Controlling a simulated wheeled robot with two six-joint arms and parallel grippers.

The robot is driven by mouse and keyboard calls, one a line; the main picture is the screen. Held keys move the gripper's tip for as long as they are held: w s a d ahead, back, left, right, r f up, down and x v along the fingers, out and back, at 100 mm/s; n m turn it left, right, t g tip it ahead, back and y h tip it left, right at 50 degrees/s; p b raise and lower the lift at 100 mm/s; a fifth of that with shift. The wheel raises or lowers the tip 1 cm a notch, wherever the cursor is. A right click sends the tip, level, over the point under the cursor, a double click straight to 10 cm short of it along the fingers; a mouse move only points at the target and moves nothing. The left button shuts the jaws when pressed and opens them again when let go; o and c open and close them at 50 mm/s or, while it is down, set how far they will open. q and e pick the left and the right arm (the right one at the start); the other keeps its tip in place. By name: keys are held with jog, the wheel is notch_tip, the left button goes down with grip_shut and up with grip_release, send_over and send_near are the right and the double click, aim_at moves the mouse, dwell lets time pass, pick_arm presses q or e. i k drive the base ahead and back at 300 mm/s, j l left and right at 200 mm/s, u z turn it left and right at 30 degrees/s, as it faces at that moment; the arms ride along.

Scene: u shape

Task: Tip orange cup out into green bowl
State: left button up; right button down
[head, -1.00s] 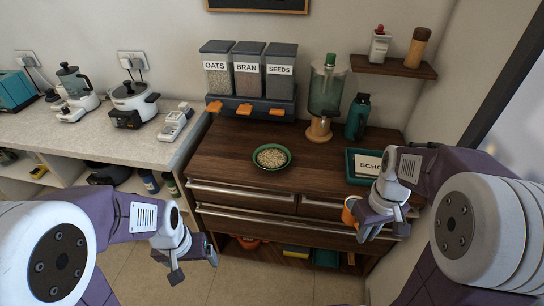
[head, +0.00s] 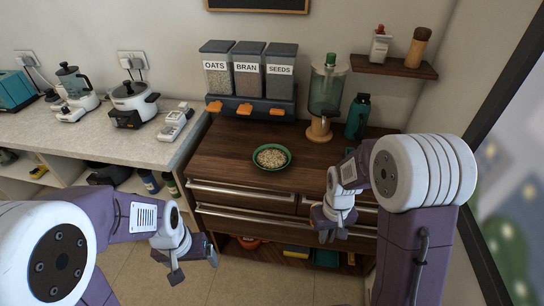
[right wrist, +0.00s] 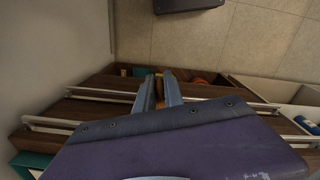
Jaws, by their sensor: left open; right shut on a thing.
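The green bowl (head: 271,169) stands on the wooden counter, filled with pale flakes. My right gripper (head: 327,234) is in front of the counter's drawers, lower and to the right of the bowl. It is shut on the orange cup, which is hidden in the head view. In the right wrist view a small orange-brown strip of the cup (right wrist: 159,89) shows between the fingers. The cup's tilt and contents cannot be seen. My left gripper (head: 195,267) is open and empty, low in front of the cabinet at the left.
A dispenser (head: 250,108) labelled oats, bran and seeds stands at the counter's back. A wooden shelf (head: 393,67) hangs above. The counter around the bowl is clear.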

aim_at(271, 158)
jog(key=i+j, duration=0.1)
jog(key=j, duration=0.7)
jog(key=i+j, duration=0.15)
jog(key=j, duration=0.25)
jog(key=i+j+u, duration=0.1)
jog(key=j, duration=0.3)
